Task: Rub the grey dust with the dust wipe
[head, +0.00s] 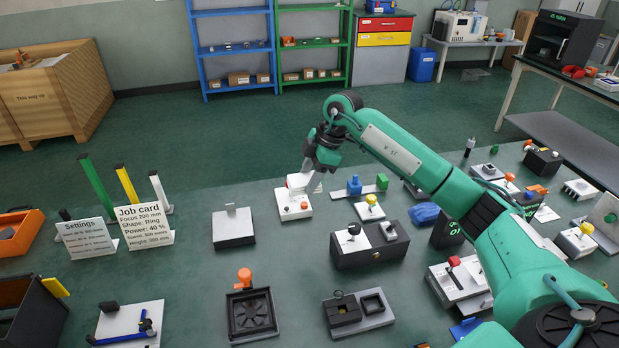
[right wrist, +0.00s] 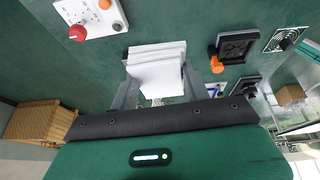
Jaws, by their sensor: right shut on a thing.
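My right gripper (head: 314,183) reaches in from the right in the head view and is shut. In the right wrist view my gripper (right wrist: 160,92) has its two grey fingers on either side of a white, layered, folded pad, which looks like the dust wipe (right wrist: 157,70). In the head view the dust wipe (head: 298,181) is partly hidden by the fingers, and it overlaps the white box with an orange button (head: 293,207). I cannot tell whether it touches anything below. I cannot make out the grey dust in either view. My left gripper is not in view.
A dark block with a white top (head: 233,226) stands left of the white box. A black fan unit (head: 251,314) and a dark box with knobs (head: 370,252) stand nearer. A job card (head: 144,226) stands at left. The bench is clear between these.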

